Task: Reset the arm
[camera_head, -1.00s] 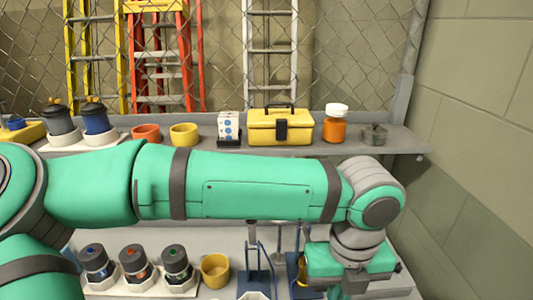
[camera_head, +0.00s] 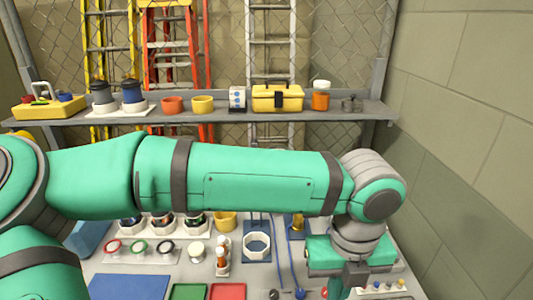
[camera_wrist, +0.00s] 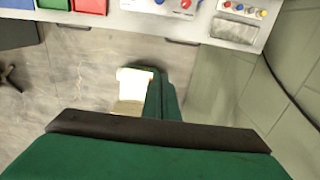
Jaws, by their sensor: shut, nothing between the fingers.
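My green arm stretches from left to right across the middle of the head view and bends down at its right end. My gripper (camera_head: 352,278) hangs there above the right part of the workbench (camera_head: 190,270), pointing down. It is shut with nothing in it.
A shelf (camera_head: 225,118) behind the arm holds a yellow toolbox (camera_head: 278,98), an orange jar (camera_head: 320,97) and cups. The bench holds ring-shaped parts, a white octagonal ring (camera_head: 257,245), a blue mat (camera_head: 128,287), and green (camera_head: 188,292) and red (camera_head: 227,292) trays. A wall stands at right.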

